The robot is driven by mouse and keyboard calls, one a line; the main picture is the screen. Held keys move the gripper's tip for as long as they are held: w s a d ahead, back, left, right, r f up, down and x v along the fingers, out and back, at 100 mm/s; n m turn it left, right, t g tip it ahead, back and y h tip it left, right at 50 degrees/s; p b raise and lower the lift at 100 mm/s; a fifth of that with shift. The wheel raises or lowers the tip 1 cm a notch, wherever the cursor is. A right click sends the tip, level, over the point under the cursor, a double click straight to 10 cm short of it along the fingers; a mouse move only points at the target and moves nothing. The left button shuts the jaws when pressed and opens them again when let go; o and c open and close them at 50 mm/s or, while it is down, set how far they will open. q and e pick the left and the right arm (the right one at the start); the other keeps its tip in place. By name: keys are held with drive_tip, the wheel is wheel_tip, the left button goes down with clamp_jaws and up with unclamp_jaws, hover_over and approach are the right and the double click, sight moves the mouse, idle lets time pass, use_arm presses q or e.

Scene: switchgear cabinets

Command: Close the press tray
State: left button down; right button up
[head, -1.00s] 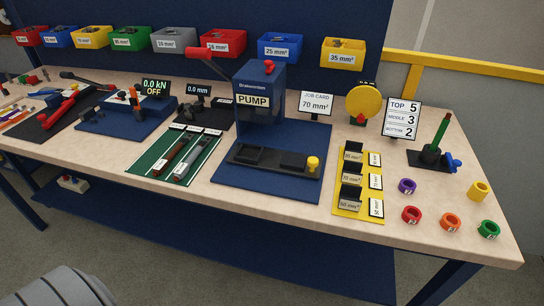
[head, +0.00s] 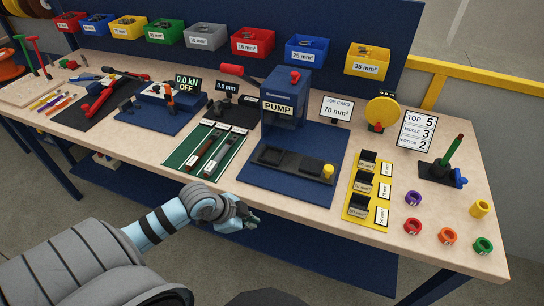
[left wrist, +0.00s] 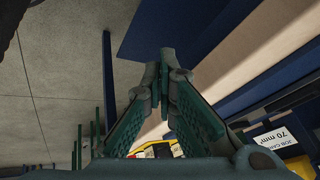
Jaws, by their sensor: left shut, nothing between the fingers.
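The press tray (head: 291,161) is a dark flat slide with a yellow knob (head: 328,171) at its right end. It lies on the blue base plate in front of the blue press marked PUMP (head: 285,98) and sticks out toward the bench front. My left gripper (head: 254,219) is at the bench's front edge, to the lower left of the tray and apart from it. In the left wrist view its fingers (left wrist: 164,90) meet at the tips with nothing between them. The tray cannot be made out in the left wrist view. My right gripper is not in view.
A yellow stand with black blocks (head: 365,188) and several coloured rings (head: 447,236) are to the right. The job card (head: 337,108) stands behind. The bench front edge (head: 300,217) is close to my gripper.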

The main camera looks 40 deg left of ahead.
sight(275, 184)
use_arm(q)
drive_tip(key=w+a+r+m+t+h, duration=0.1)
drive_tip(key=w+a+r+m, duration=0.45)
drive_tip(key=r, duration=0.65)
drive_tip(key=shift+n, duration=0.65)
drive_tip(key=x, duration=0.3)
drive_tip(key=b+x, duration=0.1)
drive_tip(key=x, duration=0.3)
drive_tip(key=w+x, duration=0.1)
drive_tip(key=x, duration=0.3)
drive_tip(key=shift+w+a+r, duration=0.1)
drive_tip(key=shift+w+r, duration=0.1)
drive_tip(key=shift+r, duration=0.05)
drive_tip(key=w, duration=0.1)
drive_tip(key=w+a, duration=0.1)
drive_tip(key=shift+w+r, duration=0.15)
drive_tip(key=shift+w, duration=0.2)
drive_tip(key=shift+w+a, duration=0.1)
drive_tip(key=shift+w, duration=0.4)
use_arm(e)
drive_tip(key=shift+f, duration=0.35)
